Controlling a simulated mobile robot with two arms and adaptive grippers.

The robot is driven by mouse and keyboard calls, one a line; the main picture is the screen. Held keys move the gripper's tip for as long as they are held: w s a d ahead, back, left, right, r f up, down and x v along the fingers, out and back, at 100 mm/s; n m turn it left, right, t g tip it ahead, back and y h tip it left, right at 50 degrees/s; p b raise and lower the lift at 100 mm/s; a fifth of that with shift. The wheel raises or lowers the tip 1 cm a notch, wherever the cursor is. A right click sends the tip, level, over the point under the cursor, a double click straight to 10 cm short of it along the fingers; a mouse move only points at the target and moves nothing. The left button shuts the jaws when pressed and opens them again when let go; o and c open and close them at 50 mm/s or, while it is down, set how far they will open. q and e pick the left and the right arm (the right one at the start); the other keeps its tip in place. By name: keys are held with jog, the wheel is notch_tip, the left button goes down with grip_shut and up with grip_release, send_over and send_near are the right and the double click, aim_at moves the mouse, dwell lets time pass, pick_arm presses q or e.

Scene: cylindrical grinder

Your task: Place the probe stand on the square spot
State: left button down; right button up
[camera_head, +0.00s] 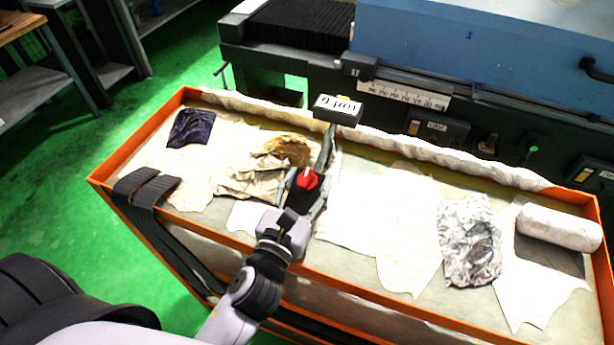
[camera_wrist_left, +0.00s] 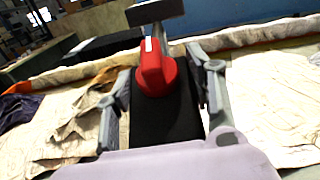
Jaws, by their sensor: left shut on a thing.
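The probe stand (camera_head: 308,179) has a red knob, a dark body and an arm rising to a dark box with a white display (camera_head: 338,108). My left gripper (camera_head: 306,190) is shut on the stand, with a finger on each side. In the left wrist view the stand's black body (camera_wrist_left: 166,118) and red knob lie between the fingers. The stand appears over the middle of the cloth-covered bench top; I cannot tell whether its base touches. A dark grey, roughly square patch (camera_head: 550,257) lies at the right, partly covered by a white roll and paper. My right gripper is not in view.
The orange-rimmed bench (camera_head: 185,225) bears a purple cloth (camera_head: 191,127), a brown-stained rag (camera_head: 262,172), a grey-stained rag (camera_head: 470,240) and the white roll (camera_head: 559,227). The blue and black grinder (camera_head: 470,45) stands behind. Pale sheets (camera_head: 395,225) lie flat right of the stand.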

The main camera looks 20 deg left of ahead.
pick_arm(q)
jog(key=shift+r, duration=0.15)
jog(key=c, duration=0.7)
grip_release()
jog(key=shift+s+f, duration=0.1)
jog(key=shift+f, duration=0.1)
